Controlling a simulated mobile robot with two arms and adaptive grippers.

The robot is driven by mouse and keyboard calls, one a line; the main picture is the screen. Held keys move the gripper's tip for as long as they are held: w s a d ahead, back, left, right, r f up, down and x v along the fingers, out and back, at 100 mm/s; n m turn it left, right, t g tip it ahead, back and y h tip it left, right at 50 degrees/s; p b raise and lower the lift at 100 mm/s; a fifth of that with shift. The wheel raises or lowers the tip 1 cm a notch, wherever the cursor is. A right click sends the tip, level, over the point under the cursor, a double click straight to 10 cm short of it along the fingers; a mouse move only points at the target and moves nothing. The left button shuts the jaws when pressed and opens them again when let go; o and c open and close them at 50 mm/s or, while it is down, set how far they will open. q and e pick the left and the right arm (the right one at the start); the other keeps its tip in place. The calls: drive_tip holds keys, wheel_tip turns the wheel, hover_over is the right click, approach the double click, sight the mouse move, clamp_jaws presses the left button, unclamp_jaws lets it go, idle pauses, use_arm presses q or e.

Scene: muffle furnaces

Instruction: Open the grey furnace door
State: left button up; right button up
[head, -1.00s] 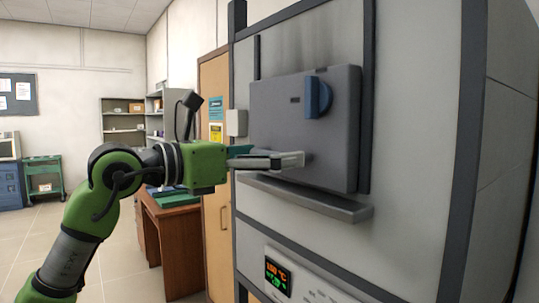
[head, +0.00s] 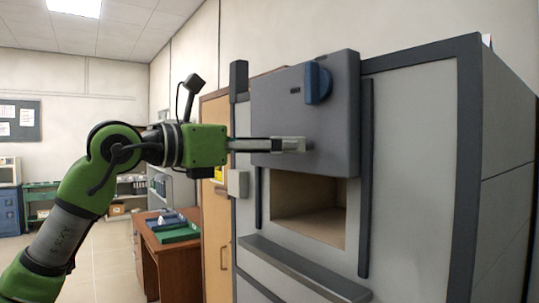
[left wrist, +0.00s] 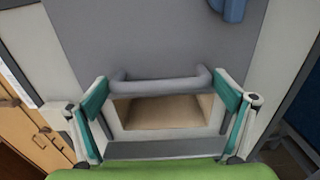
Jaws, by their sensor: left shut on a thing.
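The grey furnace door (head: 335,120) is a dark grey slab with a blue knob (head: 318,83). It stands raised above the furnace opening (head: 310,205), and the beige chamber shows below it. My left gripper (head: 290,145) reaches in from the left and is shut on the door handle near the door's lower edge. In the left wrist view the handle (left wrist: 160,84) is a grey horizontal bar between the two fingers, with the open chamber (left wrist: 165,111) beyond it. The fingers hide part of the handle in the head view. My right gripper is not in view.
A grey ledge (head: 300,268) juts out below the opening. Dark vertical rails flank the doorway, the right one (head: 366,180) in plain view. A wooden desk (head: 150,245) and a tan door (head: 215,240) stand left of the furnace. Open floor lies at the left.

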use_arm(q)
drive_tip(key=shift+r, duration=0.35)
drive_tip(key=o, duration=1.2)
drive_tip(key=shift+f, duration=0.1)
drive_tip(key=shift+o, duration=0.2)
drive_tip(key=v, duration=1.2)
drive_tip(key=shift+w, duration=0.1)
